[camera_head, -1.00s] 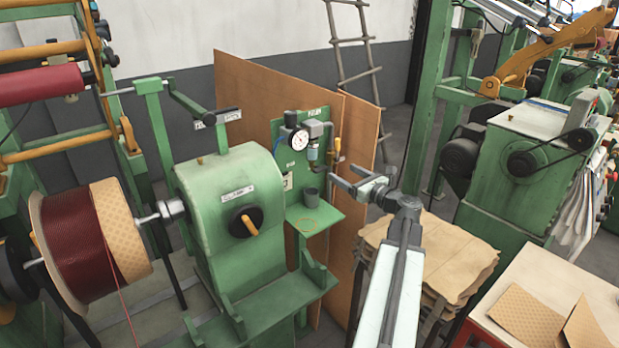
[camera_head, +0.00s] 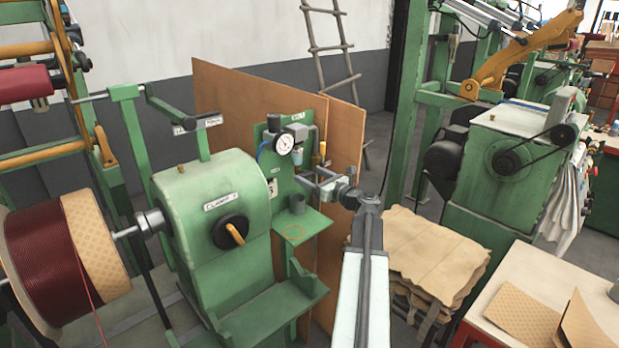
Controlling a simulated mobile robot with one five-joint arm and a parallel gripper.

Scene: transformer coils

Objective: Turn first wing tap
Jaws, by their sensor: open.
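A green panel (camera_head: 262,143) stands behind the green winding machine and carries a round white gauge (camera_head: 284,144), a dark regulator and a small filter bowl. A small yellow-orange handle (camera_head: 322,151) shows at the panel's right edge; I cannot tell whether it is the wing tap. My gripper (camera_head: 304,181) is open and empty, its fingers pointing left in front of the panel's right part, below the gauge and filter bowl. I see no contact with the panel. The gripper and arm hide part of the panel's lower right.
The winding machine (camera_head: 215,195) has an orange-handled knob and a red wire coil (camera_head: 45,265). A dark cup (camera_head: 297,204) stands on the small green shelf (camera_head: 310,222) just below my gripper. Brown boards (camera_head: 345,130) stand behind; stacked brown sheets (camera_head: 430,250) lie to the right.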

